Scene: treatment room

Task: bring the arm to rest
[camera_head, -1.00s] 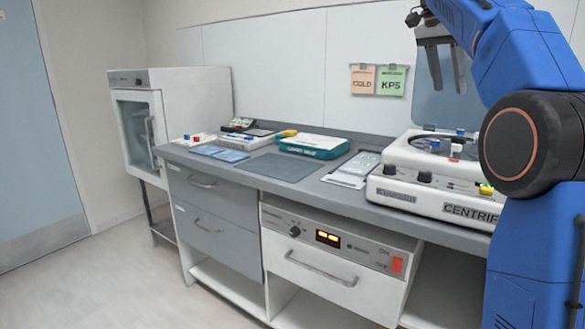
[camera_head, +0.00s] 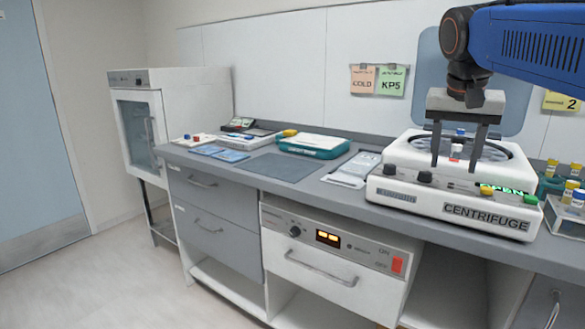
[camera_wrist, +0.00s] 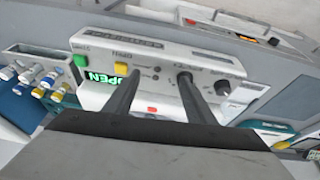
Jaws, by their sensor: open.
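My gripper (camera_head: 458,155) hangs pointing down in front of the open centrifuge (camera_head: 452,194) in the head view. Its two dark fingers are apart with nothing between them. My blue arm comes in from the upper right.
Tubes with yellow and blue caps (camera_head: 572,192) stand right of the centrifuge. A teal-and-white device (camera_head: 312,146), a grey mat (camera_head: 282,167) and a clear-topped tray (camera_head: 355,168) lie to the left. COLD and KP5 notes (camera_head: 377,80) hang on the wall. A glass-door cabinet (camera_head: 140,125) stands far left.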

